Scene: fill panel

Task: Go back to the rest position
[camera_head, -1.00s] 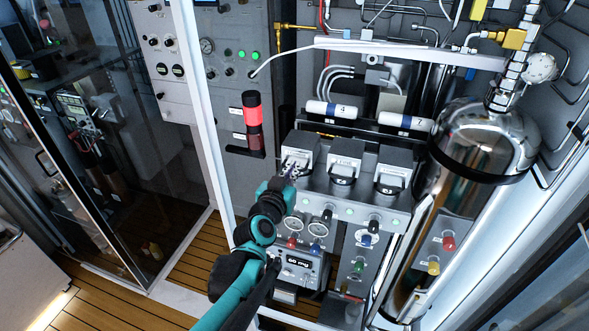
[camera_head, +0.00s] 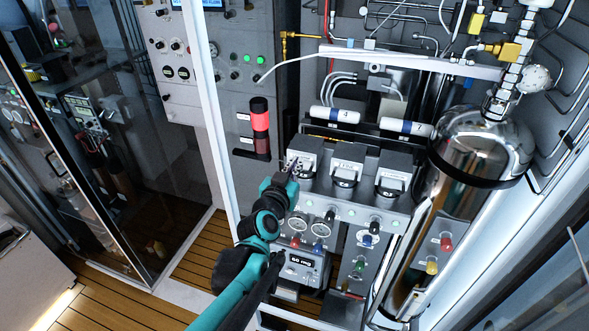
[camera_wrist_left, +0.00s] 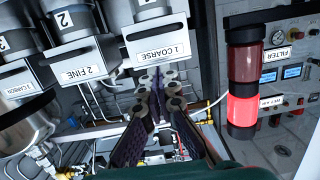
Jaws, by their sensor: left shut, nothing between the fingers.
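My left gripper (camera_head: 292,170) is at the left end of the fill panel (camera_head: 340,205), in front of the leftmost of three grey valve blocks. Its fingers are shut and empty. In the left wrist view the shut fingers (camera_wrist_left: 157,105) point at the lower edge of the block labelled "1 COARSE" (camera_wrist_left: 158,50); I cannot tell whether they touch it. The "2 FINE" block (camera_wrist_left: 80,60) is beside it. My right gripper is in neither view.
A red-lit beacon (camera_head: 260,115) stands left of the gripper and also shows in the wrist view (camera_wrist_left: 243,108). A chrome cylinder (camera_head: 480,150) stands at the right. A white frame post (camera_head: 207,110) and glass door (camera_head: 100,150) are at the left. Wooden floor (camera_head: 110,300) shows below.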

